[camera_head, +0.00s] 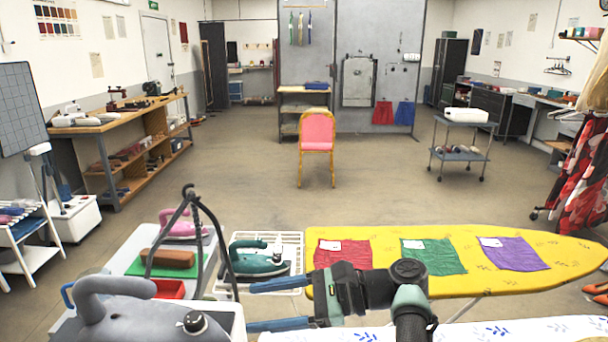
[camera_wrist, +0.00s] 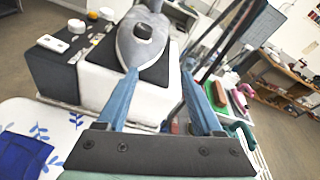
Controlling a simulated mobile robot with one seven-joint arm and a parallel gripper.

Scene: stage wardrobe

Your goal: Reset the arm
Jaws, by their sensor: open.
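My gripper (camera_head: 252,307) reaches in from the lower right in the head view and points left, its two blue fingers spread apart. In the wrist view the fingers of my gripper (camera_wrist: 160,74) are wide apart, with nothing held between them. Beyond them is a grey iron (camera_wrist: 142,40) on a dark pad on a white steam station. In the head view that grey iron (camera_head: 150,316) is at the lower left, apart from the fingertips. My arm lies over the near end of the ironing area.
A teal iron (camera_head: 258,262) rests on a white rack beside my gripper. A yellow ironing board (camera_head: 380,284) carries red, green and purple cloths. A dark hose (camera_head: 212,225) arches up near the irons. A pink chair (camera_head: 317,135) stands on open floor beyond.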

